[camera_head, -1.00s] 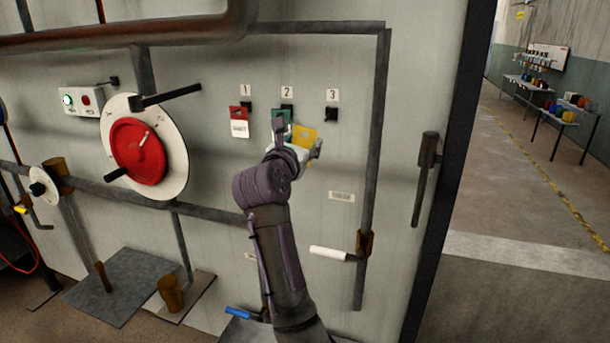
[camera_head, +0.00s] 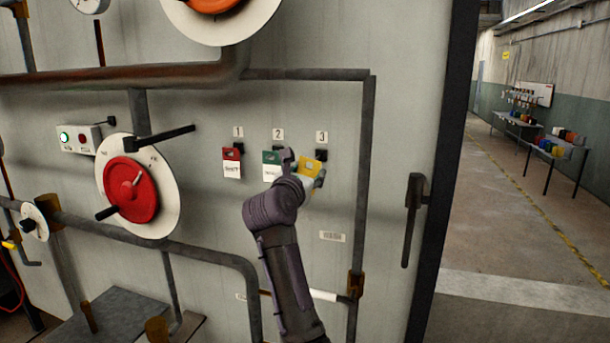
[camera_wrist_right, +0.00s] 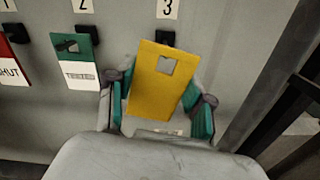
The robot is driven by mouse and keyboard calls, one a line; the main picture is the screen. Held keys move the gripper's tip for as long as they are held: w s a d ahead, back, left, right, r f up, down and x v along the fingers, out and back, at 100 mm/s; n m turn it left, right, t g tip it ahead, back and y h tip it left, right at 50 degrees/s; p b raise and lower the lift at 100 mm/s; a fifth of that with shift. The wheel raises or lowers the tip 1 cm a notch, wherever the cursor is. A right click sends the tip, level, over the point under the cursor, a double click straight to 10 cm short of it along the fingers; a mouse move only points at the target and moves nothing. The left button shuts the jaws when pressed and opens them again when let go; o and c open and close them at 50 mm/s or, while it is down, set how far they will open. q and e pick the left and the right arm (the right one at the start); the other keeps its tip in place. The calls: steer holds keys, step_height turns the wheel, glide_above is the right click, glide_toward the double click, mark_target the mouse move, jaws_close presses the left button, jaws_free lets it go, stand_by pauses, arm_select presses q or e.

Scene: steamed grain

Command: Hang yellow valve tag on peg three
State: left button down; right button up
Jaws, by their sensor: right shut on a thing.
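The yellow valve tag (camera_head: 309,168) is in my right gripper (camera_head: 312,181) in the head view, just below the number 3 label. In the right wrist view the yellow tag (camera_wrist_right: 157,88) stands between the two fingers of my right gripper (camera_wrist_right: 157,105), with its square hole near the top. Peg three (camera_wrist_right: 166,38) is a black peg right behind the tag's top edge, under label 3 (camera_wrist_right: 168,9); it also shows in the head view (camera_head: 321,153). I cannot tell whether the tag touches the peg. My left gripper is not in view.
A green tag (camera_head: 271,163) hangs on peg two and a red tag (camera_head: 231,162) on peg one, both left of my right gripper. A vertical pipe (camera_head: 364,190) runs to the right of peg three. A red handwheel (camera_head: 132,190) is further left.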

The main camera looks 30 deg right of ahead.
steer(key=shift+f+x, duration=0.2)
steer(key=shift+x, duration=2.65)
steer(key=o, duration=1.2)
steer(key=shift+o, duration=0.2)
